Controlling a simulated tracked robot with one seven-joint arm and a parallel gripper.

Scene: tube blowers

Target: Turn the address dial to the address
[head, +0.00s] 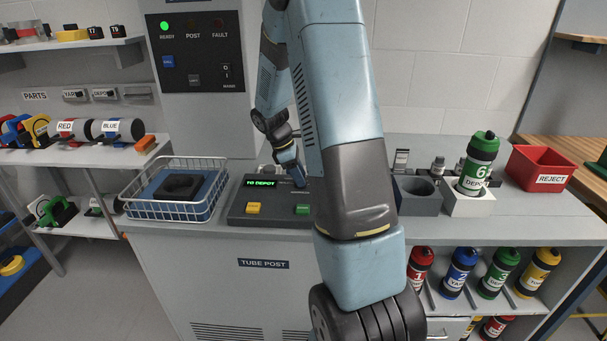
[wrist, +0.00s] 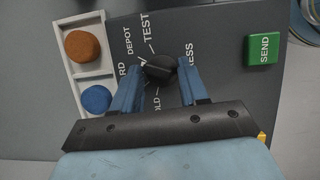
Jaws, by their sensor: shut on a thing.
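The address dial (wrist: 160,67) is a dark round knob on the grey panel in the wrist view. Labels around it read TEST and DEPOT, with others partly hidden by my fingers. My gripper (wrist: 160,76) is shut on the dial, one blue finger on each side. I cannot tell which label the knob points to. In the head view my gripper (head: 298,180) is down at the console (head: 240,217); the dial is hidden behind it. The console's display (head: 261,184) shows green text reading TO DEPOT. A green carrier (head: 479,163) labelled 6 DEPOT stands upright in a white holder (head: 460,202).
The green SEND button (wrist: 263,47) is right of the dial. Orange (wrist: 82,46) and blue (wrist: 97,99) round pieces sit in a white tray at left. A wire basket (head: 160,210) stands left of the console; a red REJECT bin (head: 543,170) stands at far right.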

